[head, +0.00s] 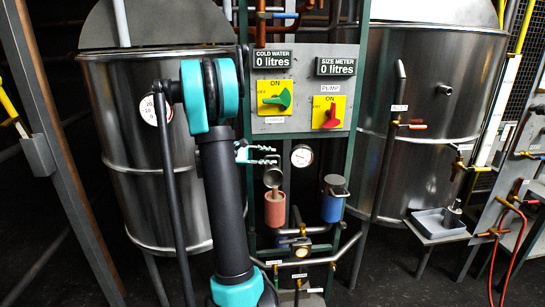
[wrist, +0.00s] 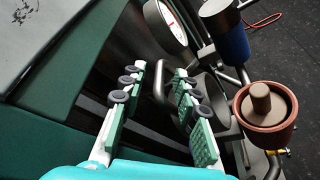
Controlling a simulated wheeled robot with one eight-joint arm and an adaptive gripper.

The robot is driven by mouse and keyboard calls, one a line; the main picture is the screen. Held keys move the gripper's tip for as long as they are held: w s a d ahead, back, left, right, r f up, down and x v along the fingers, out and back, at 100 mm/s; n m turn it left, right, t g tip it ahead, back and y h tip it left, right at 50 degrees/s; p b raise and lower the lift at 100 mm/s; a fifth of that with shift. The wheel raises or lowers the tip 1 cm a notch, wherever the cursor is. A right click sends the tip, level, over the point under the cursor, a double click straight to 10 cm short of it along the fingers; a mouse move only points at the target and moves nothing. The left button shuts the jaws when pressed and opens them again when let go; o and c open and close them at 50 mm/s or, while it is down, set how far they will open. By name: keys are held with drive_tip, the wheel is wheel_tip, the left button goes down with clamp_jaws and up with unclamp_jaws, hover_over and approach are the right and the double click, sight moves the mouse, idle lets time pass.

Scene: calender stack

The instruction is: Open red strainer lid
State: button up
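The red strainer (head: 275,210) stands on the pipework at the centre. In the wrist view the red strainer (wrist: 289,133) is uncovered, with a brown core inside. Its grey lid (head: 272,175) is tipped up above the strainer's rim. In the wrist view the lid (wrist: 218,97) stands beside the rim, and a dark curved handle (wrist: 160,98) lies between my fingers. My gripper (head: 262,155) is just above the lid in the head view. In the wrist view my gripper (wrist: 160,78) has its fingers apart on either side of the handle, with gaps visible.
The blue strainer (head: 333,208) stands to the right with its lid (head: 335,185) on. A dial gauge (head: 301,156) sits close to my gripper. Two steel tanks flank the green frame. A control panel (head: 302,125) with green and red switches is above.

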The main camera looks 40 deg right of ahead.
clamp_jaws()
idle(0.3)
drive_tip(key=shift+s+a+r+m, duration=0.2)
drive_tip(key=shift+s+a, duration=0.2)
drive_tip(key=shift+s, duration=0.2)
drive_tip(key=shift+s+a+r+m, duration=0.1)
drive_tip(key=shift+s+a+m, duration=0.1)
drive_tip(key=shift+s+a, duration=0.3)
drive_tip(key=shift+d, duration=0.15)
